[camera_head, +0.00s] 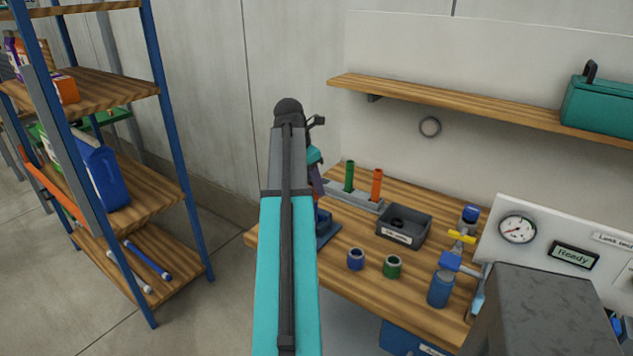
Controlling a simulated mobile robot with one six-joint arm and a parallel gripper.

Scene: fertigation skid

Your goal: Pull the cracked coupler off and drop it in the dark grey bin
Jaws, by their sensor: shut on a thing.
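My gripper (318,187) shows only in part, past the right side of my teal arm, above the left part of the bench. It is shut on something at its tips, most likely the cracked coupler. That thing is hidden behind my arm, so I cannot tell its crack or how it sits. A dark blue fixture (328,232) stands on the bench just below the gripper, partly covered by my arm. The dark grey bin (398,239) is a small open box with a white label, right of the fixture. A dark round piece lies in it.
A blue coupler (356,260) and a green coupler (392,267) stand at the bench front. A rack (357,200) holds a green and an orange tube behind. A valve assembly (441,288) and gauge panel (519,231) are at right. A wall shelf (450,106) overhangs the bench.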

